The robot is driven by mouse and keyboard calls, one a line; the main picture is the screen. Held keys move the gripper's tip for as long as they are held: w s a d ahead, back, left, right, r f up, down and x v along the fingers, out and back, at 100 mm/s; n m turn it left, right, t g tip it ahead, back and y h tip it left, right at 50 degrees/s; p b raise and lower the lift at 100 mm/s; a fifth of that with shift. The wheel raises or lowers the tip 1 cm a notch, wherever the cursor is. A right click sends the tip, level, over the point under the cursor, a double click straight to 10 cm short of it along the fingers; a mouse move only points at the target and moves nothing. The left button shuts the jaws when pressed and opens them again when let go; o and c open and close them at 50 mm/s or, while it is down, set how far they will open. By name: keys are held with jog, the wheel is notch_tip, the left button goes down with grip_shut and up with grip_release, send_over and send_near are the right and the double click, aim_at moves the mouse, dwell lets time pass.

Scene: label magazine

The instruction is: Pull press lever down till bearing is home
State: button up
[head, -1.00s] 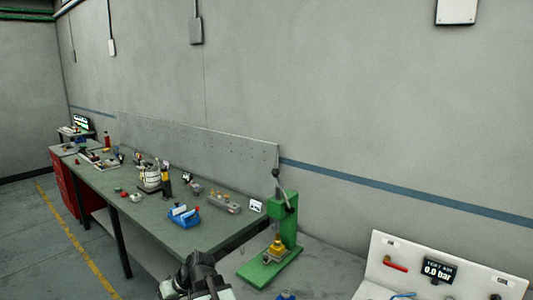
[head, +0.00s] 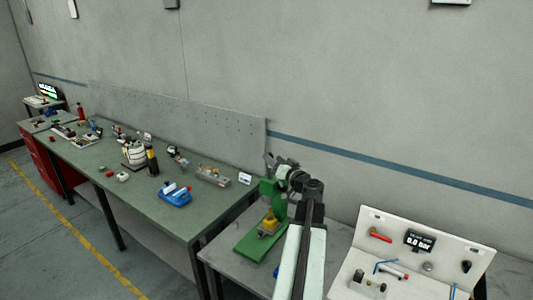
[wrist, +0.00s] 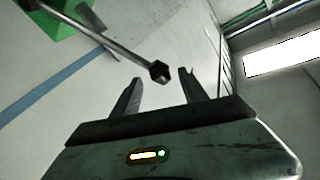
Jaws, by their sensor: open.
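The green arbor press (head: 268,190) stands on the grey table, with a yellow fixture (head: 268,226) on its base. The bearing is too small to tell apart there. My arm reaches up to the top of the press, and my gripper (head: 279,161) is at lever height and hides most of the lever. In the wrist view, the press lever (wrist: 108,41) is a metal rod ending in a dark knob (wrist: 160,72). My gripper (wrist: 161,77) is open, and the knob appears between its two fingertips. Contact cannot be told. Part of the green press body (wrist: 62,18) shows at upper left.
A white panel station (head: 428,225) with a gauge display (head: 420,240) stands right of the press. A green workbench (head: 130,196) with a blue tray (head: 175,198) and several parts runs to the left. The wall is behind.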

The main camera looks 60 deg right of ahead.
jog(key=x, duration=0.6)
jog(key=shift+w, duration=0.25)
jog(key=shift+s, duration=0.1)
grip_shut()
jog(key=shift+f, duration=0.1)
dwell(0.8)
